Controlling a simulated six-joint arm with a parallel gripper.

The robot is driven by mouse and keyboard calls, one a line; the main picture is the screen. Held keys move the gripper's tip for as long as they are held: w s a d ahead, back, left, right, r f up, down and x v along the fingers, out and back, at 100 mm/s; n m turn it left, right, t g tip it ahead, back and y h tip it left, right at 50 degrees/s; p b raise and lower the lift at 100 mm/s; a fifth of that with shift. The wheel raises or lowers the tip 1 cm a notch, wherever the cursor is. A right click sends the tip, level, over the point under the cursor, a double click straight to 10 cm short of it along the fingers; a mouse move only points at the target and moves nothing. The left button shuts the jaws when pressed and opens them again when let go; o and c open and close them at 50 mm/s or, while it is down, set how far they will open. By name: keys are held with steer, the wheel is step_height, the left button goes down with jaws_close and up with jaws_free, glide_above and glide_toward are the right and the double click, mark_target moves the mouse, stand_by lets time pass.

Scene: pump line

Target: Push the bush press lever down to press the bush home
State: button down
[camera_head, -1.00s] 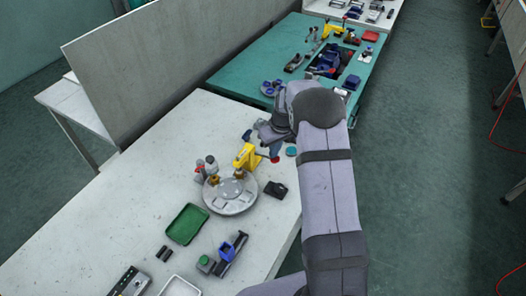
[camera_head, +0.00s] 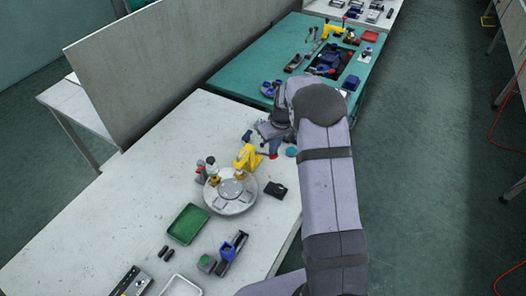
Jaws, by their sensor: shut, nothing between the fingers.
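The yellow bush press (camera_head: 247,157) stands on the white bench at the back edge of a round grey turntable (camera_head: 231,205). Its lever ends in a red knob (camera_head: 273,157) to the right of the yellow frame. My gripper (camera_head: 274,147) is shut and empty, pointing down just above the red knob. The fingertips overlap the knob in this view, so I cannot tell whether they touch it. The bush is too small to make out, and my arm covers the area on the right.
A red-and-grey fixture (camera_head: 202,172) stands left of the press. A black block (camera_head: 275,190), a green tray (camera_head: 188,224) and a blue-and-black clamp (camera_head: 231,250) lie nearer. A teal disc (camera_head: 291,152) sits beside my gripper.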

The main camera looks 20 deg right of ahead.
steer(key=shift+r, duration=0.1)
steer(key=shift+w+a+r+p, duration=0.1)
steer(key=shift+a+r+p, duration=0.05)
steer(key=shift+r+p, duration=0.3)
steer(key=shift+r, duration=0.1)
step_height(320, 180, up, 5)
steer(key=p, duration=0.3)
stand_by(0.6)
